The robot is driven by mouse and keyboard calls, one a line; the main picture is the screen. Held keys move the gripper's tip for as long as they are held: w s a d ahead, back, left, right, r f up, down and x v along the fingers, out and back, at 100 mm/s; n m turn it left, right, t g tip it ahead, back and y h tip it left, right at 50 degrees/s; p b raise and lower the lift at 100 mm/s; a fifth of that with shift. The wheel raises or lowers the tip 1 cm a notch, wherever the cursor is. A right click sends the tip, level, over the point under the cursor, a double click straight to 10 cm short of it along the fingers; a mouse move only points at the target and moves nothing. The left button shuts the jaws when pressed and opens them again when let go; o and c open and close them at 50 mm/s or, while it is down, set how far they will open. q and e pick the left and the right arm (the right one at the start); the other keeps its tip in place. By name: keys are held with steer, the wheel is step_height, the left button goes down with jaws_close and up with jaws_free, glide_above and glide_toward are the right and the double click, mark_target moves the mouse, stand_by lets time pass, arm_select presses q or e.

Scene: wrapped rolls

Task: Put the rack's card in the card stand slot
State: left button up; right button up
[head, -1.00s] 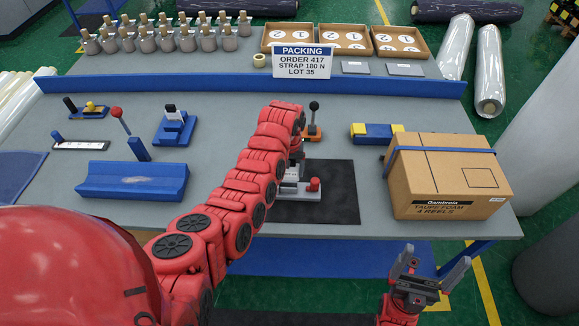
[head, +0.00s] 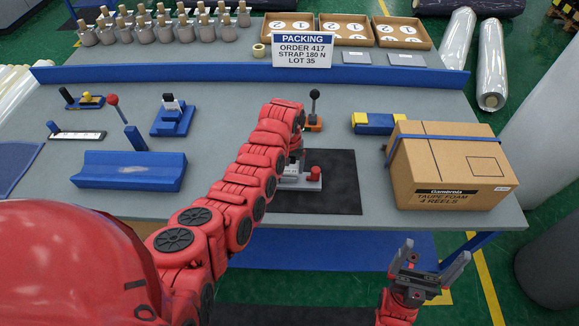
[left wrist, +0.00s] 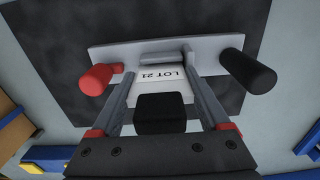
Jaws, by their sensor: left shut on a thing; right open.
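In the left wrist view my left gripper (left wrist: 160,80) is shut on a pale piece marked LOT 21 (left wrist: 172,76), with a black block (left wrist: 162,113) in front of it. The piece is over a grey base (left wrist: 222,58) with a red knob and a black knob; I cannot tell whether they touch. In the head view my left gripper (head: 297,155) is over that base (head: 300,184) and its fingertips are hidden. A blue stepped holder (head: 172,122) bears a small white and dark upright thing (head: 170,103). My right gripper (head: 435,255) is open and empty, in front of the table.
The base is on a black mat (head: 338,185). A lever on an orange base (head: 313,122) stands behind. A carton (head: 450,172) is at right, a blue cradle (head: 128,172) at left. A LOT 35 sign (head: 302,49) stands by a blue rail (head: 240,76).

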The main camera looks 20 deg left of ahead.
arm_select(q)
steer(key=o, duration=1.1)
steer(key=shift+s+d+f, duration=0.15)
steer(key=shift+s+f, duration=0.15)
steer(key=shift+f, duration=0.1)
steer(key=shift+o, duration=0.4)
steer(key=shift+s+f, duration=0.1)
steer(key=shift+w+r+b, duration=0.25)
steer(key=shift+r+b, duration=0.15)
steer(key=shift+r, duration=0.05)
step_height(320, 180, up, 5)
steer(key=shift+w+f+b, duration=0.15)
steer(key=shift+f+b, duration=0.05)
steer(key=shift+b, duration=0.65)
step_height(320, 180, up, 8)
steer(key=p, duration=0.4)
steer(key=shift+f, duration=0.15)
steer(key=shift+d+r, duration=0.1)
steer(key=shift+r, duration=2.5)
